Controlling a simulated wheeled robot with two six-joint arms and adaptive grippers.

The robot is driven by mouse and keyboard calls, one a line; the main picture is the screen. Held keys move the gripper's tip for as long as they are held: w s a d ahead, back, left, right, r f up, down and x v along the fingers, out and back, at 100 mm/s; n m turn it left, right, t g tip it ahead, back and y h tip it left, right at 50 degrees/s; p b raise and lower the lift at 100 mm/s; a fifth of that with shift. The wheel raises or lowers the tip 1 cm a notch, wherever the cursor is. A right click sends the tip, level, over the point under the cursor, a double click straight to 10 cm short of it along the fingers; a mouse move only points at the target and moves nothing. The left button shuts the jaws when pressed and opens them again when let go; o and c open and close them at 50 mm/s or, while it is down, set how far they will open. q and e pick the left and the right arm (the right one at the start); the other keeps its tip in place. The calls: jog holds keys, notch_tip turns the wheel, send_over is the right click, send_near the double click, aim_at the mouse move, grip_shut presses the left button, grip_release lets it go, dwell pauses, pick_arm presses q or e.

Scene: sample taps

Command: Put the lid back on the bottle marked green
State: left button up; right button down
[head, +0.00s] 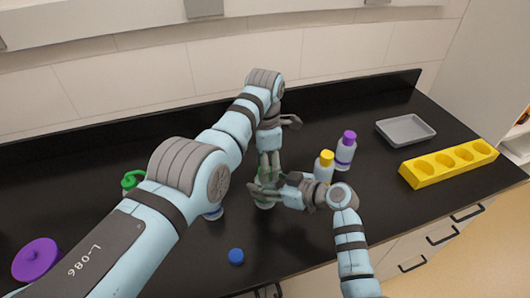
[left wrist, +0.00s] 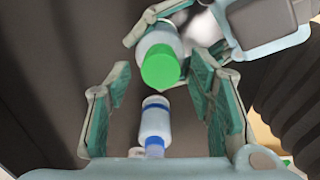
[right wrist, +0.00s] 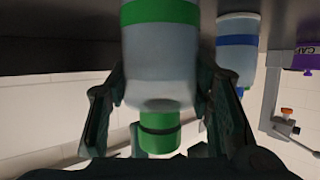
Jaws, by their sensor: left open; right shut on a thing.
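The green-banded bottle (head: 264,204) stands upright near the counter's middle. My right gripper (head: 268,189) is shut around its body, and the right wrist view shows the bottle (right wrist: 160,65) close between the fingers, upside down in that picture. The green lid (right wrist: 160,134) is on top of the bottle's neck; I cannot tell whether it is fully seated. My left gripper (head: 269,163) is open, pointing down from above. In the left wrist view the green lid (left wrist: 161,67) lies beyond its spread fingers.
A blue-banded bottle (right wrist: 238,50) stands close by, and a loose blue lid (head: 236,256) lies on the counter in front. Bottles with yellow (head: 324,168) and purple (head: 345,152) lids stand to the right. Further right are a grey tray (head: 405,130) and yellow rack (head: 449,163). A purple disc (head: 37,259) is far left.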

pick_arm(q)
jog(key=shift+f, duration=0.4)
pick_arm(e)
jog(key=shift+f, duration=0.1)
